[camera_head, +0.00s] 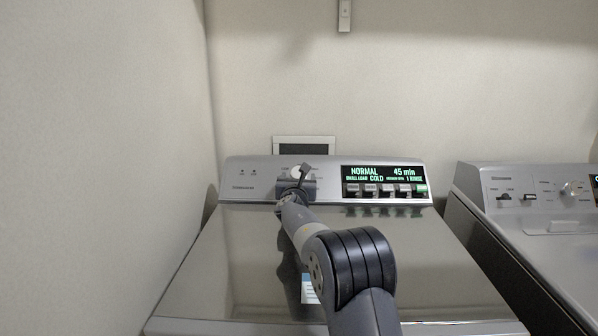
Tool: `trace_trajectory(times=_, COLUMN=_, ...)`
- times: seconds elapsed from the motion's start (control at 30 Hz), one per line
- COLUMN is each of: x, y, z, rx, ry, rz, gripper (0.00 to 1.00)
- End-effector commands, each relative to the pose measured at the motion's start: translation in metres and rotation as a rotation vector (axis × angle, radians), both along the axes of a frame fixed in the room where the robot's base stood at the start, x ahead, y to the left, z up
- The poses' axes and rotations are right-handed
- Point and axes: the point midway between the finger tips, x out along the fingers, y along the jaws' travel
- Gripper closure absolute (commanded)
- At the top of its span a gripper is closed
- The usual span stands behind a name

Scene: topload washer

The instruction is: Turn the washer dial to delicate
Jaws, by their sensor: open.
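The washer (230,255) stands in front of me with its lid down. Its control panel (240,175) slopes up at the back. The white round dial (298,172) is left of the panel's middle, partly hidden by my gripper. The display (383,174) to its right reads NORMAL, 45 min, COLD. My gripper (302,174) is open at the dial, with a finger showing beside the dial's right side. I cannot tell whether the fingers touch the dial. The dial's markings are too small to read.
A row of buttons (384,190) lies under the display, close to the right of my gripper. A second machine (540,200) with its own knob stands at the right. A wall (100,170) rises at the left. The space above the panel is clear.

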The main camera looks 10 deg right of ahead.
Motion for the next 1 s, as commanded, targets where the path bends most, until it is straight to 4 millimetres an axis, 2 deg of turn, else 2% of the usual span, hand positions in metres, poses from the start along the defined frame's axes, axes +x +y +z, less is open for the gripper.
trace_trajectory(times=0.1, x=0.015, y=-0.004, z=0.002, rx=-0.001, ry=0.0, rz=-0.001, gripper=0.3)
trace_trajectory(times=0.3, x=0.029, y=-0.007, z=0.001, rx=0.0, ry=0.001, rz=0.0, gripper=0.3)
trace_trajectory(times=0.7, x=0.033, y=-0.008, z=0.0, rx=0.0, ry=0.0, rz=0.0, gripper=0.3)
trace_trajectory(times=1.0, x=0.033, y=-0.008, z=0.0, rx=0.0, ry=0.0, rz=0.0, gripper=0.53)
